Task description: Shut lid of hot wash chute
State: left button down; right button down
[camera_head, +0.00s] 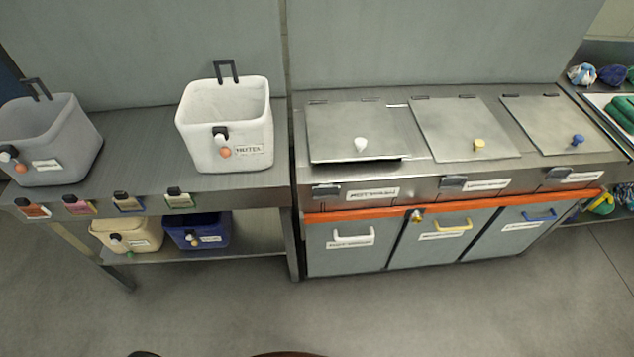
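The hot wash chute lid (340,128) is the leftmost of three metal lids on the steel counter, with a white knob (361,144) near its front edge. A label (373,193) that seems to read "HOT WASH" is on the counter front below it. A dark gap shows under the lid's front edge, and its outline sits slightly skewed, so it looks a little raised. The middle lid (458,127) with a yellow knob and the right lid (553,123) with a blue knob lie flat. Neither of my grippers is in view.
A white bin (228,125) and a grey bin (52,141) stand on the left bench. A beige bin (127,234) and a blue bin (198,232) sit on its lower shelf. Drawers with an orange rail (460,207) are below the lids. The floor in front is clear.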

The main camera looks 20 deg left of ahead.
aim_at(366, 129)
jog(key=z, duration=0.75)
jog(key=i, duration=0.95)
jog(key=u, duration=0.15)
